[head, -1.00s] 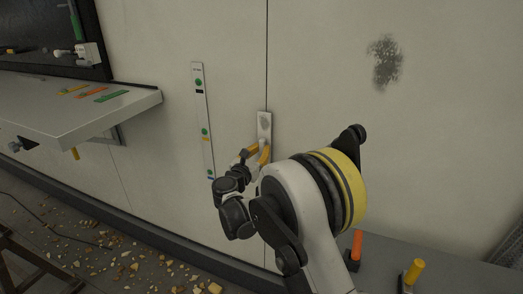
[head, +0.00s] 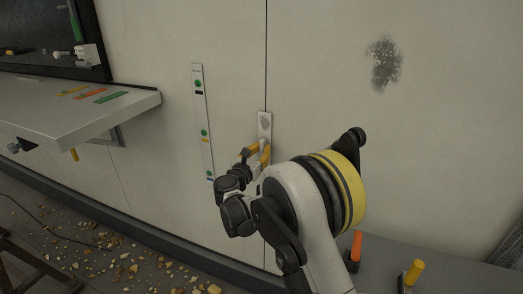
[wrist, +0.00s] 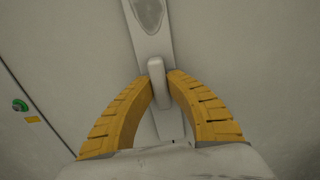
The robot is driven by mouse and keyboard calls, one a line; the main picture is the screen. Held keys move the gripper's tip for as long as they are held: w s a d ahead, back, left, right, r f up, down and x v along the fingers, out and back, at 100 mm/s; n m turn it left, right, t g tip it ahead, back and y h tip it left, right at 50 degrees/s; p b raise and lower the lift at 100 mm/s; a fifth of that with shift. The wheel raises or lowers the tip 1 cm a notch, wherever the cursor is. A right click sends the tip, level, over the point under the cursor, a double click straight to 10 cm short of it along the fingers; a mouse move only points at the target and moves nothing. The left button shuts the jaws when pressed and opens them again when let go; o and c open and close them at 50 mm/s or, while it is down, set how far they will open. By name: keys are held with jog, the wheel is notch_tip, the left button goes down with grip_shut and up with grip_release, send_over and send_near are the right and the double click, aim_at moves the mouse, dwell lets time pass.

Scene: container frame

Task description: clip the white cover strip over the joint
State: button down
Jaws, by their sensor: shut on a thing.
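The white cover strip (head: 264,122) stands nearly upright at the wall, in line with the dark vertical joint (head: 267,60). A grey oval patch marks its upper part. In the wrist view the strip (wrist: 148,38) runs up from between the fingers, with a raised pale grip block (wrist: 158,84) on it. My gripper (head: 257,153) has its yellow fingers shut on that block; it also shows in the wrist view (wrist: 160,88). The strip's lower part is hidden by my arm in the head view. I cannot tell whether the strip is seated on the wall.
A narrow white strip with green dots (head: 202,120) is on the wall to the left. A grey shelf (head: 60,112) juts out further left. Orange- and yellow-handled tools (head: 413,272) are at lower right. Rubble (head: 130,268) litters the floor.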

dwell(0.4)
jog(key=c, duration=1.3)
grip_release()
jog(key=shift+w+d, duration=0.1)
jog(key=shift+c, duration=0.2)
jog(key=v, duration=1.2)
jog(key=s+d+r+m+g, duration=0.2)
jog(key=s+d+m, duration=0.1)
jog(key=d+m, duration=0.3)
jog(key=s+d+r+m+g, duration=0.2)
jog(key=s+d+m, duration=0.1)
jog(key=d, duration=0.5)
jog(key=s+d+r+m+g, duration=0.1)
jog(key=s+d+m+g, duration=0.3)
jog(key=d, duration=0.3)
jog(key=s+d+f+m+g+y, duration=0.1)
jog(key=s+d+f+m+y, duration=0.1)
jog(key=s+m, duration=0.7)
jog(key=s+d+f+m+y, duration=0.1)
jog(key=s+d+m+y, duration=0.2)
jog(key=s+m, duration=0.7)
jog(key=s+y, duration=0.1)
jog(key=s, duration=0.4)
jog(key=shift+s+d+f+g, duration=0.25)
jog(key=shift+s+f+g, duration=0.15)
